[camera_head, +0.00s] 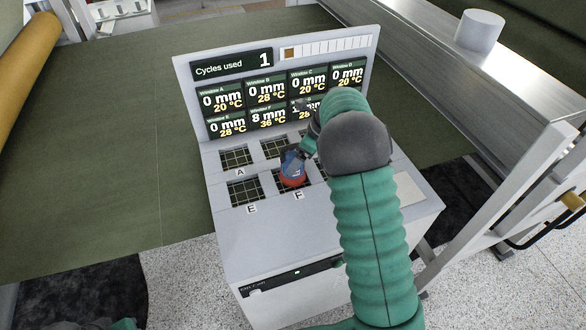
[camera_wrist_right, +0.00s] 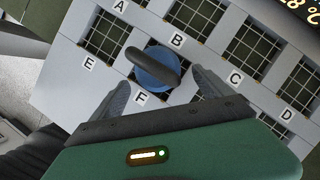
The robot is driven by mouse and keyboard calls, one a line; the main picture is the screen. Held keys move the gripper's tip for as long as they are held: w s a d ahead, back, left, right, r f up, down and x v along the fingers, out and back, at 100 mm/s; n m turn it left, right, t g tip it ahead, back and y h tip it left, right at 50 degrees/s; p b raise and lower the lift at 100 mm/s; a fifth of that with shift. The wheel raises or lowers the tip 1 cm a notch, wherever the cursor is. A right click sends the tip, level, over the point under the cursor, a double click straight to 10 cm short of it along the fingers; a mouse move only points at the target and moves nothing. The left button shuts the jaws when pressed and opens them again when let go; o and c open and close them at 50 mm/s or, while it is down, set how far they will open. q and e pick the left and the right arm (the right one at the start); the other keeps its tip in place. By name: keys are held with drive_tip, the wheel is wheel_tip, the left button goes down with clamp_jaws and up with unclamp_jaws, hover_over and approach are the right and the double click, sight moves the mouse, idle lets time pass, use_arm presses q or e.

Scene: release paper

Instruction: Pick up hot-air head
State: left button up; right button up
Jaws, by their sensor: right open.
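The hot-air head (camera_head: 292,168) is a small blue piece with a red base. It stands on window F of the grey console. In the right wrist view the hot-air head (camera_wrist_right: 155,70) shows from above as a blue disc with a dark, rounded handle. My right gripper (camera_wrist_right: 160,80) is open, with one finger on each side of the head; I cannot tell whether they touch it. In the head view the right gripper (camera_head: 309,130) is just above the head, partly hidden by my own wrist.
The grey console (camera_head: 260,240) has several gridded windows with letter labels. Its upright display (camera_head: 233,66) reads one cycle used and 8 mm, 36 °C for window F. A green sheet (camera_head: 110,130) lies behind. A metal rail (camera_head: 430,60) with a grey cylinder (camera_head: 480,32) is at right.

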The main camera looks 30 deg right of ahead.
drive_tip(key=x, duration=0.3)
drive_tip(key=shift+w+a, duration=0.1)
drive_tip(key=shift+w, duration=0.1)
drive_tip(key=shift+w+a+f, duration=0.2)
drive_tip(key=shift+s+r, duration=0.1)
drive_tip(key=c, duration=0.4)
clamp_jaws()
